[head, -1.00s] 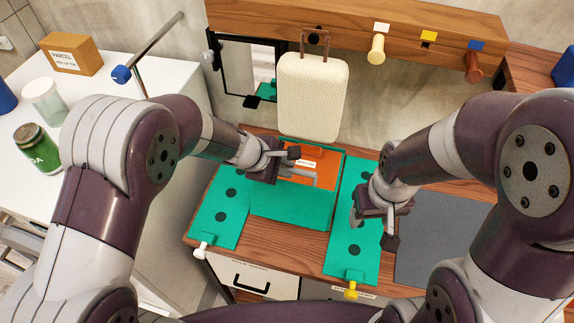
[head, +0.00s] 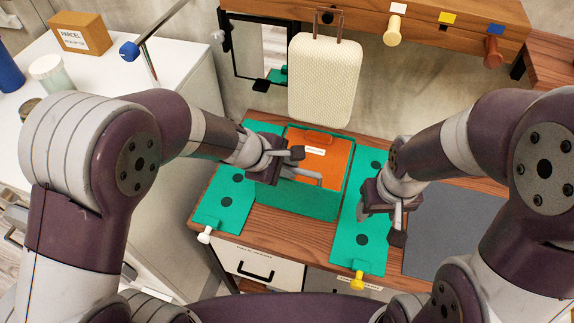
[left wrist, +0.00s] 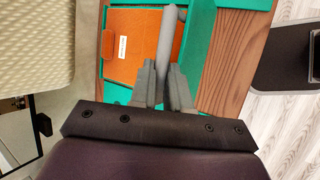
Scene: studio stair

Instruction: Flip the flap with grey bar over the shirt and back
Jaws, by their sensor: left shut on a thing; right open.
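The orange shirt (head: 338,172) lies folded on the middle of a green folding board, with a white label near its far end. A green flap (head: 300,203) is at the near side of the shirt. Its grey bar (head: 305,176) shows in front of the orange cloth. My left gripper (head: 290,162) is shut on the bar; the left wrist view shows the bar (left wrist: 167,35) between its fingers (left wrist: 165,80). The flap's exact tilt is hard to tell. My right gripper (head: 388,215) is open and empty above the right green flap (head: 345,242), near its right edge.
A left green flap (head: 222,200) has a white knob (head: 204,236); the right flap has a yellow knob (head: 357,281). A grey mat (head: 450,235) lies to the right. A cream suitcase (head: 325,82) stands behind. A pegged wooden rail (head: 440,22) is at the back.

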